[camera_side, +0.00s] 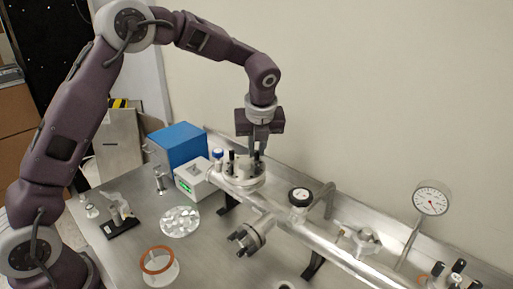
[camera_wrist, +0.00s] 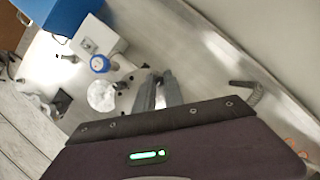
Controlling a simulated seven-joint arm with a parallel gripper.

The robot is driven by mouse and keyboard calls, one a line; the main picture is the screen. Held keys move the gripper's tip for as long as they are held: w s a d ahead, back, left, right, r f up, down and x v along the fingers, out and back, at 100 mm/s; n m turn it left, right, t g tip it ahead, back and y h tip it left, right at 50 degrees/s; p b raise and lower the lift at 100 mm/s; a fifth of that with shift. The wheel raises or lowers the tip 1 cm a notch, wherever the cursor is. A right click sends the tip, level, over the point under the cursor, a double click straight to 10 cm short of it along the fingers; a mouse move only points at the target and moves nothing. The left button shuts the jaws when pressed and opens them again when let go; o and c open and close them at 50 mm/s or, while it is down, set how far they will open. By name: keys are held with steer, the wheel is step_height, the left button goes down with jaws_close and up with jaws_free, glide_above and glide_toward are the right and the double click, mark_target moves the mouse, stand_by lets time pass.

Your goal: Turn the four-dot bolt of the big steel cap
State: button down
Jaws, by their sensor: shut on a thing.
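The big steel cap (camera_side: 243,174) is a round flange on top of the left end of the steel pipe, with several upright black-topped bolts around it. One bolt (camera_side: 232,156) stands clear at its left side. My gripper (camera_side: 257,146) points straight down over the right rear part of the cap, shut on a black-topped bolt there. In the wrist view my gripper (camera_wrist: 160,78) shows as two grey fingers close together, which hide the bolt between them and most of the cap. The dot marks are too small to read.
A blue box (camera_side: 178,146) and a white device with a green display (camera_side: 192,181) stand left of the cap.

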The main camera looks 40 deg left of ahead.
steer(key=n+g, duration=0.1)
steer(key=n, duration=0.3)
steer(key=shift+w+d+y, duration=0.1)
steer(key=shift+w+y, duration=0.05)
steer(key=shift+y, duration=0.25)
steer(key=n+g, duration=0.1)
steer(key=n, duration=0.3)
steer(key=shift+w+g, duration=0.1)
steer(key=shift+g, duration=0.3)
steer(key=n+g, duration=0.1)
steer(key=n, duration=0.3)
steer(key=shift+w+g, duration=0.1)
steer(key=shift+g, duration=0.3)
steer(key=shift+n+g+h, duration=0.5)
steer(key=shift+n, duration=1.6)
steer(key=c, duration=1.4)
jaws_free()
steer(key=shift+c, duration=0.2)
